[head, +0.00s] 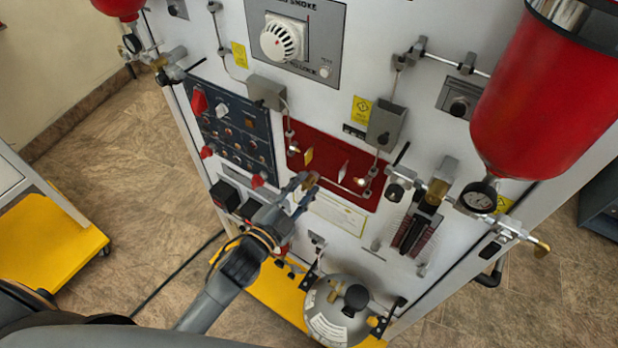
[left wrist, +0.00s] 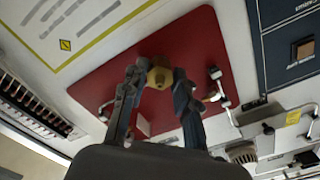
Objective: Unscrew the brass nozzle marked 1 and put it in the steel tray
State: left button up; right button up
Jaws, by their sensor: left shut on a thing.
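My left gripper (head: 303,187) is in front of the lower left part of the red panel (head: 338,158) on the trainer's front. Its fingers are shut on a small brass nozzle (head: 311,180). In the left wrist view the nozzle (left wrist: 160,75) sits between the fingertips of the left gripper (left wrist: 157,80), with the red panel (left wrist: 205,45) behind it. I cannot tell whether the nozzle still touches the panel. No number can be read on it. I cannot make out the steel tray in either view. My right gripper is out of view.
A dark blue switch panel (head: 235,130) with red knobs is left of the red panel. A grey tank (head: 338,310) stands low in front. A red cylinder (head: 545,95) with a gauge hangs at the right. A cart with a yellow base (head: 45,240) stands left, with open floor between.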

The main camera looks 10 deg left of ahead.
pick_arm(q)
jog(key=shift+n, duration=0.9)
jog(key=o, duration=1.1)
jog(key=shift+c, duration=0.2)
jog(key=s+m, duration=0.1)
jog(key=s+a+m+p, duration=0.1)
jog(key=s+m, duration=0.1)
jog(key=shift+s+a+m, duration=0.15)
jog(key=shift+s+m, duration=0.15)
